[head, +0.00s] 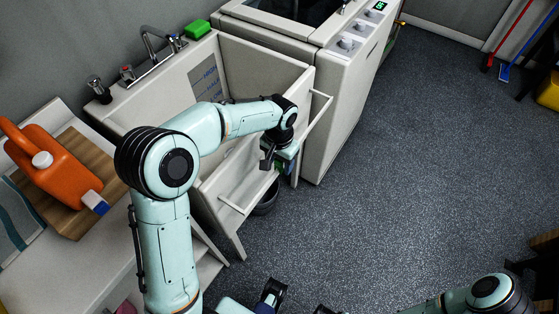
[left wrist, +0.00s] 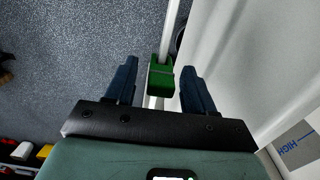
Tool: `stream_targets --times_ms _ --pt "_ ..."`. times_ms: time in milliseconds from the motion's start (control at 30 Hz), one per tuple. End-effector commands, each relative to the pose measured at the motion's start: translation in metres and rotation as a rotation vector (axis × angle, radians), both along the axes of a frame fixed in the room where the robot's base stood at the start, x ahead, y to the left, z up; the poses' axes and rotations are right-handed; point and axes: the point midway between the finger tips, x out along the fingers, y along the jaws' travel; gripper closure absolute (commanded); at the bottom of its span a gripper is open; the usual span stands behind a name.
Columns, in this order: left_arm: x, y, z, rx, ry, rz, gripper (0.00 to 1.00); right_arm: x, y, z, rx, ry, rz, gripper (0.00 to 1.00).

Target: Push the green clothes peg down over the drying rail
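The green clothes peg (left wrist: 160,80) is in the left wrist view, between my left fingers and in line with the pale drying rail (left wrist: 169,32). I cannot tell how far it sits over the rail. My left gripper (left wrist: 158,85) is open, one finger on each side of the peg, with a clear gap on the left and a narrow one on the right. In the head view the left gripper (head: 273,162) is at the middle of the rail (head: 310,120) and mostly hides the peg. Of my right arm, dark parts show at the bottom edge; its fingers are unclear.
The rail stands out from the front of a pale sink unit (head: 262,62). A dark bucket (head: 266,203) is below it.

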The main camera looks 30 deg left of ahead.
Motion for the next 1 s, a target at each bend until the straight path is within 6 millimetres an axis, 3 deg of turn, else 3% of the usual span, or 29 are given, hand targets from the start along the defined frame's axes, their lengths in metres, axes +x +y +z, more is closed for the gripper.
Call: stream_targets --times_ms 300,433,800,1000 --pt "0.000 0.000 0.001 0.000 0.000 0.000 0.42 0.000 0.000 0.000 0.000 0.000 0.000 0.64" --pt "0.001 0.000 0.012 0.000 -0.003 0.001 0.42 0.000 0.000 0.002 0.000 0.000 0.000 0.64" --pt "0.001 0.000 0.092 0.000 -0.005 0.000 0.42 0.004 0.000 0.014 0.000 -0.005 0.001 0.64" --pt "0.001 0.000 0.123 -0.001 -0.002 -0.001 0.42 0.005 0.000 0.019 0.000 -0.007 0.000 0.64"
